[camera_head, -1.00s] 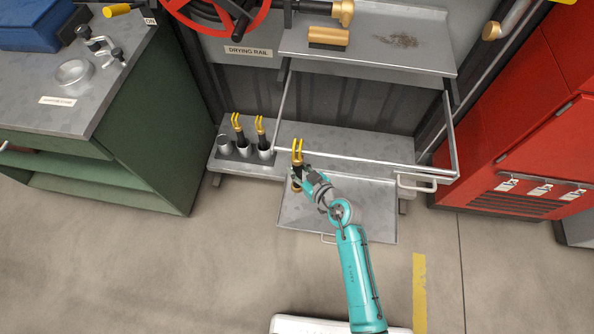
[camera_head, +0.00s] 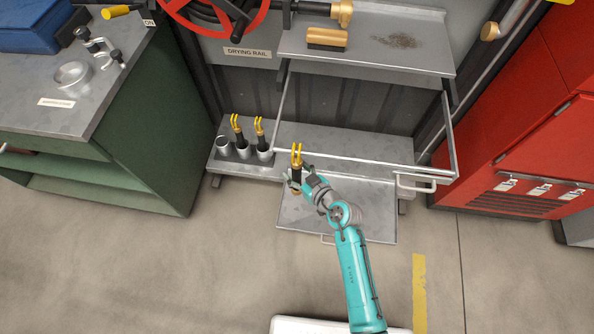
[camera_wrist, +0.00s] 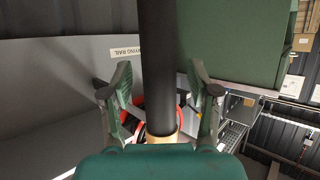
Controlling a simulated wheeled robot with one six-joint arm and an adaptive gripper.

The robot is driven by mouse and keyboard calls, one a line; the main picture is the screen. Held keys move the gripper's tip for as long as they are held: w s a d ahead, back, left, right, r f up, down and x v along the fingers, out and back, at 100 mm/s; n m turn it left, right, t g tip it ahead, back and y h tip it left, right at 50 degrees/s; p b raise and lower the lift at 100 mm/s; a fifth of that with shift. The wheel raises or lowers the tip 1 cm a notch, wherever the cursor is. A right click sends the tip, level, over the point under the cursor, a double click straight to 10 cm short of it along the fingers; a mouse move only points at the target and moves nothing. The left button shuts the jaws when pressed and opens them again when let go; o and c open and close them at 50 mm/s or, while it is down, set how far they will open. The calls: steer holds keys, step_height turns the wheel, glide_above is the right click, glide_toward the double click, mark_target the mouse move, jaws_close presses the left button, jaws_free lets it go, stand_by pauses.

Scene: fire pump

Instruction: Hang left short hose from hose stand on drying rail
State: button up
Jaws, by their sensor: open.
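The short hose (camera_head: 297,173) is black with a yellow two-pronged hook on top and a brass end below. Its hook is at the left part of the front bar of the drying rail (camera_head: 365,164) and seems to sit over it; the hose hangs upright below. My gripper (camera_head: 299,179) is open around the hose. In the wrist view, the hose (camera_wrist: 158,60) runs between the fingers with a gap on each side. The hose stand (camera_head: 233,158) has an empty left cup (camera_head: 222,145); the other two cups hold hoses with yellow hooks (camera_head: 237,125).
A tray (camera_head: 360,215) lies below the rail. A shelf with brass fittings (camera_head: 327,39) is above. A green workbench (camera_head: 140,130) stands at left and red cabinets (camera_head: 530,130) at right. The front bar right of the hose is clear.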

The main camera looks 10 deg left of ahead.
steer(key=shift+s+d, duration=0.1)
steer(key=v, duration=1.1)
steer(key=shift+s+d+r, duration=0.25)
steer(key=s+d+r+m+t, duration=0.1)
steer(key=s+d+r+t, duration=0.15)
steer(key=s+r, duration=0.4)
steer(key=s+d+r+m+t, duration=0.1)
steer(key=s+r+t, duration=0.2)
steer(key=s, duration=0.6)
steer(key=s+d+r+m+h, duration=0.2)
steer(key=s+d+m+h, duration=0.1)
steer(key=s+d, duration=0.3)
steer(key=s+d+r+m+h, duration=0.3)
steer(key=s+d+h, duration=0.3)
steer(key=s, duration=0.4)
steer(key=shift+d+m+g, duration=0.3)
steer(key=shift+g, duration=0.05)
